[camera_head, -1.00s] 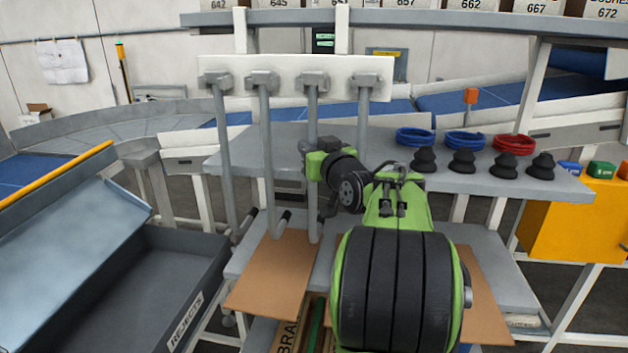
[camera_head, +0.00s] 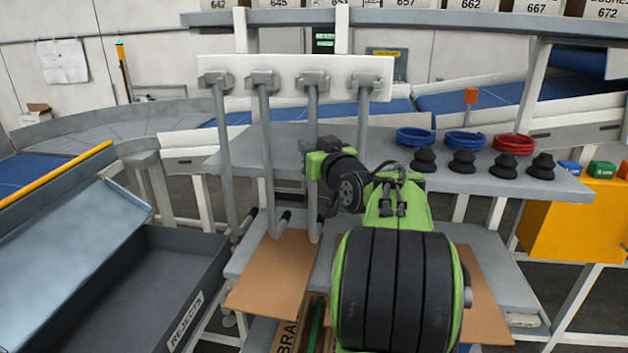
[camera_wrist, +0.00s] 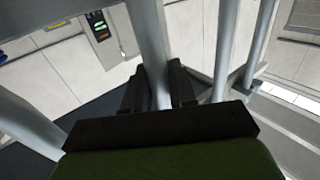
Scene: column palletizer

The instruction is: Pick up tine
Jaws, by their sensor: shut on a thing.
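Several grey metal tines hang in a row from a white bar (camera_head: 295,66), each from a block at its top. The lower ends of the left ones bend into hooks; a left tine (camera_head: 228,160) hangs clear of my arm. In the wrist view, my gripper (camera_wrist: 158,75) has its two black fingers on either side of one upright grey tine (camera_wrist: 149,40), shut on it. In the head view my green and black arm hides the fingers and the lower part of the rightmost tine (camera_head: 363,105). I cannot tell for certain which tine is held.
A grey shelf (camera_head: 465,183) with blue and red rings (camera_head: 513,144) and black suction cups (camera_head: 463,162) stands right. Brown cardboard sheets (camera_head: 270,280) lie below the tines. A dark reject bin (camera_head: 120,320) stands left. Other tines (camera_wrist: 226,45) stand close beside my gripper.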

